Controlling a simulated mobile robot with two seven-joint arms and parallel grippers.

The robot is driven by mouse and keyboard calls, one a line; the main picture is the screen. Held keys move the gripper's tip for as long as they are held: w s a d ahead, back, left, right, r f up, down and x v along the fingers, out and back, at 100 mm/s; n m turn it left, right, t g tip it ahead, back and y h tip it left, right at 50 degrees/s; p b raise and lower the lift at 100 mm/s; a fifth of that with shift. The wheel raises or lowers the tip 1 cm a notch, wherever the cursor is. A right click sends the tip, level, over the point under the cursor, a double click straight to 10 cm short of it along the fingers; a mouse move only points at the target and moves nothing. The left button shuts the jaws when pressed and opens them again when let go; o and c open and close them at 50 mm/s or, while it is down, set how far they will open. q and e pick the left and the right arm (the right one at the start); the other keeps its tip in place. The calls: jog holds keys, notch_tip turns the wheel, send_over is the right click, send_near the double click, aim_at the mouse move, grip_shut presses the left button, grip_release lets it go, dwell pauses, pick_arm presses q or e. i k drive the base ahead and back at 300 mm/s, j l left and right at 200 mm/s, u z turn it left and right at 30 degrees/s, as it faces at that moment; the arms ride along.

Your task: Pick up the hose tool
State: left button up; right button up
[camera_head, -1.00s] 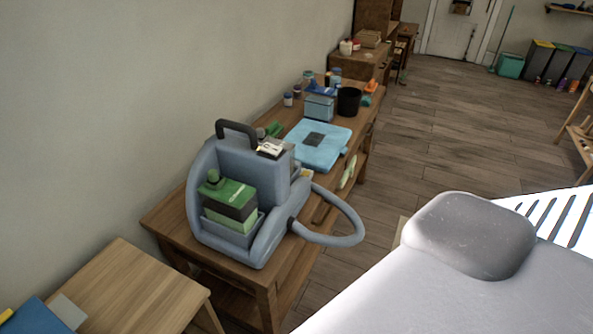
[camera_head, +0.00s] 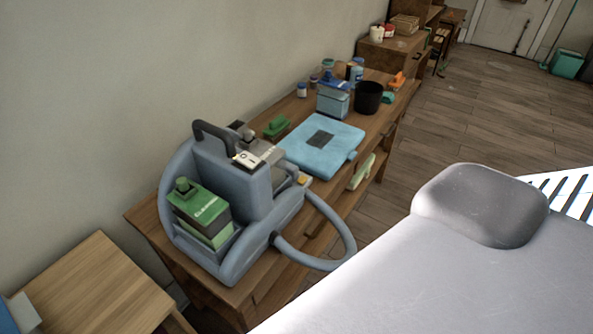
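A blue-grey machine (camera_head: 240,190) with a black carry handle stands at the near end of a long wooden table. A thick blue-grey hose (camera_head: 349,235) loops out from its right side, past the table's front edge, and back to its lower front. Neither of my grippers shows in the head view.
A light blue flat case (camera_head: 322,145), a green brush-like item (camera_head: 277,126), a black cup (camera_head: 368,97) and several bottles stand farther along the table (camera_head: 240,294). A wooden stool (camera_head: 95,290) is at lower left. A grey padded surface (camera_head: 430,275) fills the lower right. Floor is open beyond.

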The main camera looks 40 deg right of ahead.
aim_at(293, 169)
jog(key=l+u, duration=0.2)
jog(key=l, duration=0.6)
jog(key=l+u, duration=0.2)
jog(key=l, duration=0.6)
jog(key=k+l+u, duration=0.2)
jog(key=l, duration=0.6)
jog(key=i, duration=0.05)
